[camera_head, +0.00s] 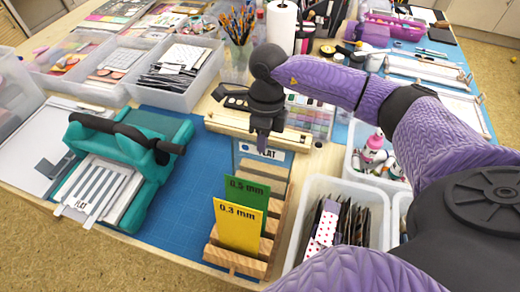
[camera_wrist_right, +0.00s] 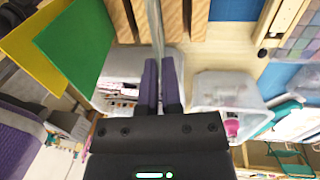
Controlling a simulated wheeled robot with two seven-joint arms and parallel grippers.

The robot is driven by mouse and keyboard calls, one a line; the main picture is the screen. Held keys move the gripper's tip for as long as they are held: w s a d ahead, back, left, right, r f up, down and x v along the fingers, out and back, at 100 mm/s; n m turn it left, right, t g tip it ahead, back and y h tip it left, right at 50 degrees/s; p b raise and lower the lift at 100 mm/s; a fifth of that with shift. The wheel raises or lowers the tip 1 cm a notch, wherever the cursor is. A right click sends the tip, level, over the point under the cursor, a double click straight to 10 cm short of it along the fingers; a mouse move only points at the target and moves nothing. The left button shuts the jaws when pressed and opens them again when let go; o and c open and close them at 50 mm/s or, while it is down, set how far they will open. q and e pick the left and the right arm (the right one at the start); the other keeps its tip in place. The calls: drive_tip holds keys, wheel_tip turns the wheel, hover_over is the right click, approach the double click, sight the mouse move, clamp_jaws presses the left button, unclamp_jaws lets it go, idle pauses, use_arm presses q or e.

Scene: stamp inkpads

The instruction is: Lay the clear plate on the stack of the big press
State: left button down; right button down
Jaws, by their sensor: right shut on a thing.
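The big press (camera_head: 130,160) is teal with a dark handle and stands at the left on a blue mat. Its stack (camera_head: 92,190) sticks out at the front, with striped pieces and a tab marked FLAT. The clear plate (camera_head: 250,166), with a FLAT label, stands upright in the wooden rack, behind the green and yellow plates. My right gripper (camera_head: 265,140) is above it, shut on its top edge. In the right wrist view the fingers (camera_wrist_right: 160,70) point at the rack, with the plate edge-on between them. My left gripper is not in view.
The rack (camera_head: 235,262) also holds a green 0.5 mm plate (camera_head: 246,190) and a yellow 0.3 mm plate (camera_head: 238,228). Clear bins (camera_head: 318,190) stand right of it. The blue mat (camera_head: 188,205) between rack and press is bare.

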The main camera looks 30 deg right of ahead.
wheel_tip(320, 180, up, 6)
drive_tip(key=p, duration=0.3)
drive_tip(key=shift+w+d+r+p, duration=0.15)
drive_tip(key=shift+w+d+p, duration=0.2)
drive_tip(key=shift+w+d, duration=0.1)
drive_tip(key=shift+r, duration=0.1)
